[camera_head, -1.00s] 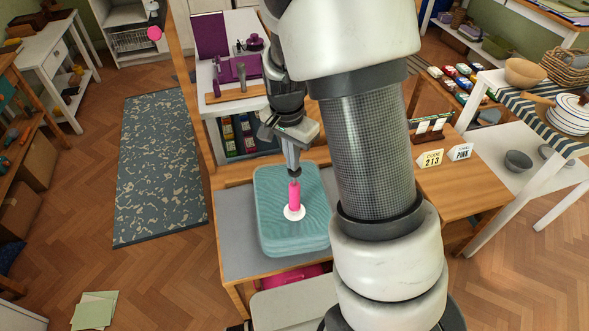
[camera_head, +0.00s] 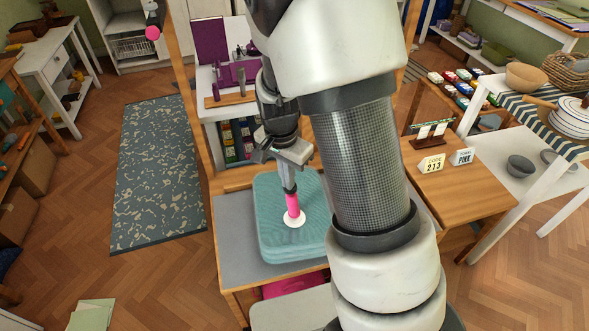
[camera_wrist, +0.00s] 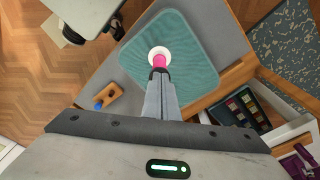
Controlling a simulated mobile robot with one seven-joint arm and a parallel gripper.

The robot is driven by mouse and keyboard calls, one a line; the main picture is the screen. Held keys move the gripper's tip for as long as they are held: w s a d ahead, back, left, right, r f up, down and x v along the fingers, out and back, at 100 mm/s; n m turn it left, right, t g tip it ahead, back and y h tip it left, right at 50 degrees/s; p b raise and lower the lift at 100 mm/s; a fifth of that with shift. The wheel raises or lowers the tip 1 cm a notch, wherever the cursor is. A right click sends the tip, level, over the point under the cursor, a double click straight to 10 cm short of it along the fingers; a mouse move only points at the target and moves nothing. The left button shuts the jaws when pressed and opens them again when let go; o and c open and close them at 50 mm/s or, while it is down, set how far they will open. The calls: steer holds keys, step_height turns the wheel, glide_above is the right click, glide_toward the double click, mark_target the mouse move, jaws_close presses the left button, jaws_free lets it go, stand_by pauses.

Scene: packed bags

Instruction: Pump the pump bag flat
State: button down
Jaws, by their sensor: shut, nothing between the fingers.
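The pump bag (camera_head: 313,236) is a teal, ribbed, rounded rectangular pad lying on the grey-topped table. It also shows in the wrist view (camera_wrist: 195,45). On it stands a pink pump handle (camera_head: 292,204) with a white round base (camera_head: 294,219); the handle also shows in the wrist view (camera_wrist: 159,62). My gripper (camera_head: 290,189) is shut and empty, pointing down, with its fingertips at the top of the pink handle. In the wrist view the fingertips (camera_wrist: 158,74) meet or nearly meet the handle's end. My arm hides the bag's right side in the head view.
The grey table top (camera_head: 236,243) has wooden edges. A small wooden block with a blue knob (camera_wrist: 105,98) lies beside the bag. A white shelf with purple things (camera_head: 227,80) is behind.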

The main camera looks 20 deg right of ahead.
steer(key=shift+s+a+r, duration=0.3)
steer(key=shift+s+a, duration=0.05)
steer(key=shift+f, duration=0.15)
step_height(320, 180, up, 17)
steer(key=s+a+p, duration=0.1)
steer(key=p, duration=0.2)
steer(key=shift+a+r, duration=0.2)
